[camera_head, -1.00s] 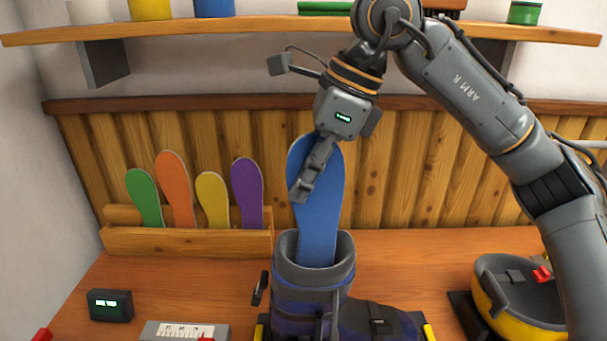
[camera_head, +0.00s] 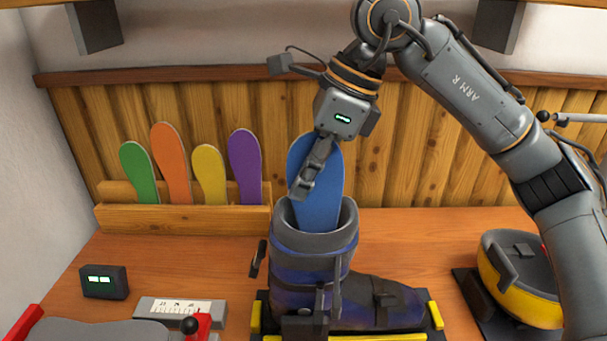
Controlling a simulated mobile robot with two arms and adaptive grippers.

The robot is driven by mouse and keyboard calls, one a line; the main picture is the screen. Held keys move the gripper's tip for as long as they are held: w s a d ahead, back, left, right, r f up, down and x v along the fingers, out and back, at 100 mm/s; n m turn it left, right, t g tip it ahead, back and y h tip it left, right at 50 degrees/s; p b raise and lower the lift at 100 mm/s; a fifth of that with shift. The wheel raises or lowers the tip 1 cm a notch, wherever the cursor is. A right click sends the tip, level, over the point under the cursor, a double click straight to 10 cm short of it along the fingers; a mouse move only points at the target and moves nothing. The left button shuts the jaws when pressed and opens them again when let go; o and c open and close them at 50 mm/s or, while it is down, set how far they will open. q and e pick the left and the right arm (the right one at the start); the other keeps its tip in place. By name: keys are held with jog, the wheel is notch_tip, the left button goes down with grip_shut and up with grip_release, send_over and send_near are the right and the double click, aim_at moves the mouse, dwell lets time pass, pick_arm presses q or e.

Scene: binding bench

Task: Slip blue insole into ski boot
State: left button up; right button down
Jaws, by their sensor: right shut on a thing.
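The blue insole (camera_head: 325,195) stands upright, with its lower part inside the collar of the ski boot and hidden there. My right gripper (camera_head: 303,188) is shut on the blue insole, near its upper half, above the boot opening. The dark grey and purple ski boot (camera_head: 305,267) stands upright on the bench with its toe pointing right, in a black holder with yellow clamps (camera_head: 437,315). My left gripper does not show.
A wooden rack (camera_head: 185,219) at the back left holds green, orange, yellow and purple insoles. A small black display (camera_head: 104,282) and a white scale (camera_head: 180,311) sit at the left. A yellow-and-grey bowl-shaped device (camera_head: 520,290) stands at the right.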

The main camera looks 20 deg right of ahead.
jog(key=c, duration=1.3)
grip_release()
jog(key=shift+c, duration=0.2)
jog(key=v, duration=1.2)
